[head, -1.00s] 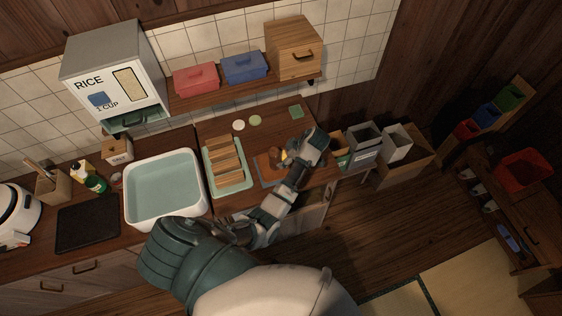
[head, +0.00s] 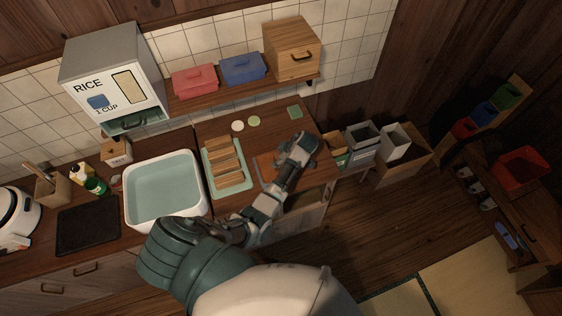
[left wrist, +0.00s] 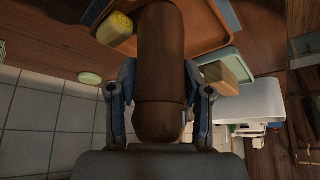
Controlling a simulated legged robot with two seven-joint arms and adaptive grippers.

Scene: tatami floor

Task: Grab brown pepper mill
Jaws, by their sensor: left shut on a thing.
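The brown pepper mill (left wrist: 160,60) is a smooth, dark brown cylinder with a rounded end, seen in the left wrist view. My left gripper (left wrist: 159,92) has a finger on each side of it and is shut on it. In the head view my left gripper (head: 302,146) is over the right part of the counter, beside the orange-brown tray (head: 266,166). There the gripper and arm hide the mill. My right gripper is not in view.
A yellow rolled piece (left wrist: 115,29) lies near the mill in the wrist view. A pale green tray (head: 242,185) with wooden blocks and a white basin (head: 128,196) stand to the left. Grey bins (head: 362,136) stand to the right. A shelf (head: 215,92) runs above.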

